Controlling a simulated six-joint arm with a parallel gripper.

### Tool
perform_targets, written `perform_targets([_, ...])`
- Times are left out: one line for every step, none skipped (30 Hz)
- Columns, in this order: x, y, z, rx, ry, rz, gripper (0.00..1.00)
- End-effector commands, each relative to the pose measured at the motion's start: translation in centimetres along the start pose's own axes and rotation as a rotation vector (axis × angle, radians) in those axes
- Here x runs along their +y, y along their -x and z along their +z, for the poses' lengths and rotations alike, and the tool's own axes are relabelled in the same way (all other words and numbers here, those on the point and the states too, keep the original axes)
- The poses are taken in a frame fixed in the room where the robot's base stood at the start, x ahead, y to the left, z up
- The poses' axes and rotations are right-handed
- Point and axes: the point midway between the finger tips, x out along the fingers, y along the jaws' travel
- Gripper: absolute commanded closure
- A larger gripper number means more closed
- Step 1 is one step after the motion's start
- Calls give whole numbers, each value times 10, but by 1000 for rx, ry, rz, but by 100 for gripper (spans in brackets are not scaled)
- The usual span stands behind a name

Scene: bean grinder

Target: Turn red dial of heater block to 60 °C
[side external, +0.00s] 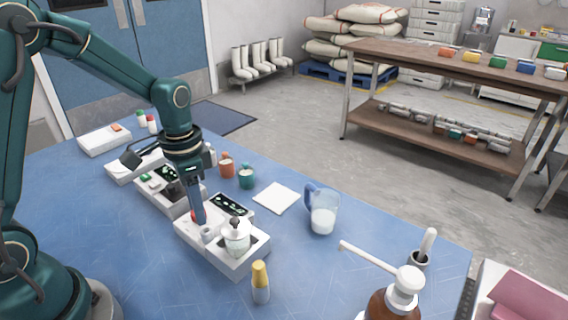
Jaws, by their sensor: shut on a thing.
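The heater block (210,256) is a white box near the front of the blue table, with a dark display panel (231,205) at its back and a small lidded white pot (237,240) set in its right part. My gripper (199,218) points down onto the left part of the block and is shut on the red dial (194,215). Only a small bit of red shows beside the fingers. The dial's mark and the temperature scale are hidden or too small to read.
A glass jug (322,213) with white liquid and a white square pad (276,198) stand to the right. A yellow-capped bottle (260,282) is close in front of the block. Orange (226,166) and teal (246,177) jars stand behind. More white devices (165,190) line the left.

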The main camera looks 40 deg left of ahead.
Motion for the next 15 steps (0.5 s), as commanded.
perform_targets([0, 1, 0, 0, -32, 1, 100])
perform_targets([0, 1, 0, 0, -54, 1, 100])
perform_targets([0, 1, 0, 0, -79, 1, 100])
perform_targets([0, 1, 0, 0, -96, 1, 100])
perform_targets([0, 1, 0, 0, -114, 1, 100])
perform_targets([0, 1, 0, 0, -134, 1, 100])
perform_targets([0, 1, 0, 0, -149, 1, 100])
perform_targets([0, 1, 0, 0, -161, 1, 100])
perform_targets([0, 1, 0, 0, -178, 1, 100])
perform_targets([0, 1, 0, 0, -188, 1, 100])
perform_targets([0, 1, 0, 0, -198, 1, 100])
perform_targets([0, 1, 0, 0, -209, 1, 100])
perform_targets([0, 1, 0, 0, -215, 1, 100])
perform_targets([0, 1, 0, 0, -222, 1, 100])
perform_targets([0, 1, 0, -1, -229, 1, 100])
